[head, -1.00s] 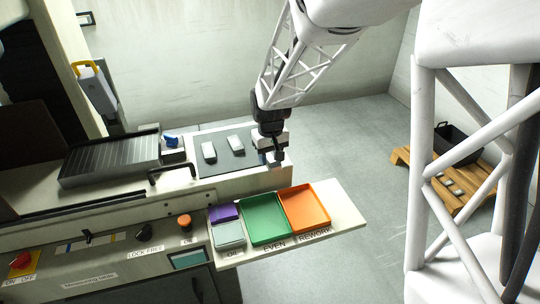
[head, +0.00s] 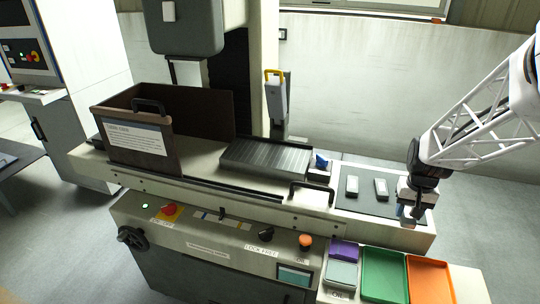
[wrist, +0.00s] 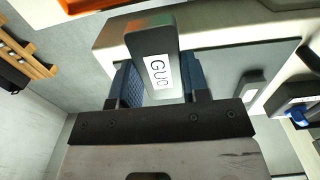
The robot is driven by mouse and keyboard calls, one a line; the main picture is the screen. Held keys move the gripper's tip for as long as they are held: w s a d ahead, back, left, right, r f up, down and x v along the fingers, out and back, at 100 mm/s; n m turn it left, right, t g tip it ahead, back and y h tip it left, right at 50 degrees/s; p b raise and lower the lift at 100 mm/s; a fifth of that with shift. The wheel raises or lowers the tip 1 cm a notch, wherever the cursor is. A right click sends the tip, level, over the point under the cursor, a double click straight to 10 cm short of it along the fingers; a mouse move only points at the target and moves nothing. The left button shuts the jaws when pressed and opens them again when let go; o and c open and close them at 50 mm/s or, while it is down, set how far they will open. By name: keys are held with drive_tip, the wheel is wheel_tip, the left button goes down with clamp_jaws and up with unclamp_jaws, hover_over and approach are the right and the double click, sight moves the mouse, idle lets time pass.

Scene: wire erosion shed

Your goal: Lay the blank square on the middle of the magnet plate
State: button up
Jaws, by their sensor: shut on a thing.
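The magnet plate (head: 266,157) is a dark, ribbed, bare rectangular plate on the machine bed, left of the mat. My gripper (head: 408,210) is at the right end of the dark mat (head: 366,204), well to the right of the plate. In the wrist view my gripper (wrist: 160,85) is shut with blue pads on a grey blank (wrist: 162,35). The blank has a white label with partly readable letters. Two more pale blanks lie on the mat, one at left (head: 352,186) and one at right (head: 381,188).
A brown guard box (head: 140,145) with a handle stands left of the plate. A black handle (head: 311,190) rises at the bed's front edge. A blue item (head: 321,161) sits beside the plate. Green (head: 385,275) and orange (head: 430,280) trays lie in front.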

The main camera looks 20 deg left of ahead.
drive_tip(key=w+a+m, duration=0.1)
drive_tip(key=a, duration=0.2)
drive_tip(key=w+a+r+m, duration=0.1)
drive_tip(key=a+m, duration=0.1)
drive_tip(key=a, duration=0.1)
drive_tip(key=w+a+m, duration=0.2)
drive_tip(key=a, duration=0.2)
drive_tip(key=shift+w+a+r, duration=0.1)
drive_tip(key=shift+r, duration=0.1)
drive_tip(key=a+r+m, duration=0.1)
drive_tip(key=a+m, duration=0.5)
drive_tip(key=a, duration=0.8)
drive_tip(key=w+a+r+m, duration=0.1)
drive_tip(key=a+m, duration=0.6)
drive_tip(key=a, duration=0.8)
drive_tip(key=shift+w+a+r, duration=0.2)
drive_tip(key=shift+w+r, duration=0.1)
drive_tip(key=shift+r, duration=0.3)
hover_over(267, 153)
drive_tip(key=shift+s+f, duration=0.1)
drive_tip(key=shift+f, duration=0.6)
drive_tip(key=shift+f, duration=1.8)
drive_tip(key=shift+f, duration=0.15)
